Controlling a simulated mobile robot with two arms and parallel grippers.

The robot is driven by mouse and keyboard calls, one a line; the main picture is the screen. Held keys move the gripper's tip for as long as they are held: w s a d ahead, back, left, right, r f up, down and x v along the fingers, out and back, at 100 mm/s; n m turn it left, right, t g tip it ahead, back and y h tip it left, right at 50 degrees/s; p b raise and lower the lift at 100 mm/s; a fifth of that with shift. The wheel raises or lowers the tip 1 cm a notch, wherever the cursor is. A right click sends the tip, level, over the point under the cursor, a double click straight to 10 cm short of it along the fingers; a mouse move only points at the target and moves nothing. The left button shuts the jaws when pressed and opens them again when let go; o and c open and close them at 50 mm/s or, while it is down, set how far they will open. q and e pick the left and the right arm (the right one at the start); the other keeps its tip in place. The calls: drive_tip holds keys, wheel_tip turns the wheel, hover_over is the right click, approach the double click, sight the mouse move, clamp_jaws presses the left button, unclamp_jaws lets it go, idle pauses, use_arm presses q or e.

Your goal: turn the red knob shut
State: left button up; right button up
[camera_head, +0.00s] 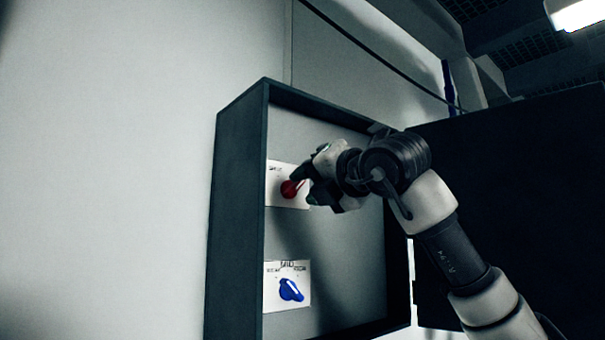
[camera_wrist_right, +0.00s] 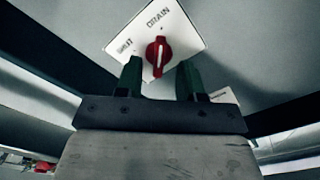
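The red knob (camera_head: 289,189) sits on a white label plate (camera_head: 274,197) in the upper part of an open dark wall box. In the right wrist view the red knob (camera_wrist_right: 158,56) has a white pointer line, and its plate (camera_wrist_right: 183,27) reads "SHUT" and "DRAIN". My right gripper (camera_head: 298,186) reaches into the box from the right, close to the knob. In the right wrist view the right gripper's fingers (camera_wrist_right: 160,78) are apart, one on each side of the knob's lower end; contact cannot be told. My left gripper is not in view.
A blue knob (camera_head: 291,290) on a second white plate (camera_head: 272,298) sits lower in the box. The box's dark left wall (camera_head: 236,215) stands out from the pale wall (camera_head: 110,160). The dark open door (camera_head: 520,190) is at the right, behind my right arm.

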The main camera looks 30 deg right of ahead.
drive_tip(key=shift+w+r, duration=0.1)
drive_tip(key=shift+w, duration=0.85)
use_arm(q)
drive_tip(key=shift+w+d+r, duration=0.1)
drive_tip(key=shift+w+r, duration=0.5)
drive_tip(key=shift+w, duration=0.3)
use_arm(e)
drive_tip(key=shift+a, duration=0.1)
clamp_jaws()
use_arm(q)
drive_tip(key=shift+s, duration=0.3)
